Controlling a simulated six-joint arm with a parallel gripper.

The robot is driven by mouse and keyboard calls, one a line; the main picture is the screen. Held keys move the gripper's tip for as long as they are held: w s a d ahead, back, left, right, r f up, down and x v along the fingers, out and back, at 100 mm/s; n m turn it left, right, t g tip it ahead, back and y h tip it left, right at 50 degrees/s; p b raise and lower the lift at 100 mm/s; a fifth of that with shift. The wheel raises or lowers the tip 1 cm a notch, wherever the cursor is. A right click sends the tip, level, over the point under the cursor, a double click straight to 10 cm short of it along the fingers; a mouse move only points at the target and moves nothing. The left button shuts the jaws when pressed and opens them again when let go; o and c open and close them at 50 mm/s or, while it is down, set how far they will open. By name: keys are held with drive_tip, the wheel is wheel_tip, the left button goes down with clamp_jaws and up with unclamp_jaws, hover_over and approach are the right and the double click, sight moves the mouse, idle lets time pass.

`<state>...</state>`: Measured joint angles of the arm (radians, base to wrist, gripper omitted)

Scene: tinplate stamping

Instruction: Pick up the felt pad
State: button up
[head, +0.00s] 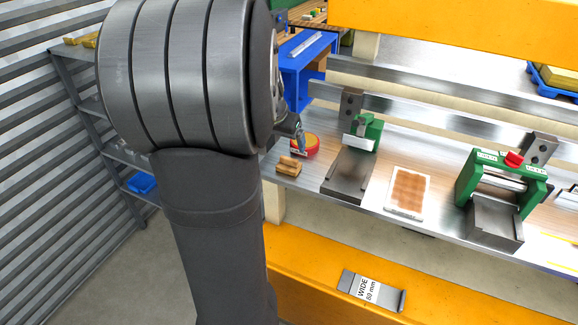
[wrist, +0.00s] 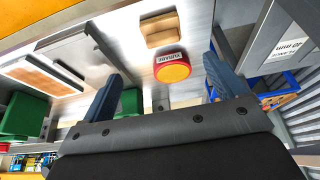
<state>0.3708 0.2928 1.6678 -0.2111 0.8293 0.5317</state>
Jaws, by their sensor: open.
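I cannot tell for certain which item is the felt pad. A tan block with a groove (head: 289,166) lies at the left end of the steel bench; it also shows in the wrist view (wrist: 160,30). Next to it stands a round red tin with an orange-yellow top (head: 306,146), labelled on its side, also in the wrist view (wrist: 173,71). A brown mottled sheet in a pale frame (head: 408,192) lies further right. My gripper (wrist: 163,67) is open and empty, its fingers framing the tin in the wrist view. In the head view my arm hides most of it.
A grey plate fixture with a green clamp (head: 347,172) stands between the tan block and the framed sheet. A green press with a red knob (head: 502,190) is at the right. A plate labelled WIDE (head: 371,291) lies on the yellow beam in front. Shelving is at the left.

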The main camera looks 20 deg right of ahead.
sight(288, 159)
drive_tip(key=x, duration=1.2)
drive_tip(key=shift+w+f, duration=0.3)
drive_tip(key=shift+f, duration=0.05)
drive_tip(key=shift+c, duration=0.2)
drive_tip(key=c, duration=1.1)
drive_tip(key=shift+r, duration=0.1)
wheel_tip(288, 159, up, 10)
drive_tip(key=shift+f, duration=0.1)
drive_tip(key=o, duration=0.3)
drive_tip(key=shift+c, duration=0.6)
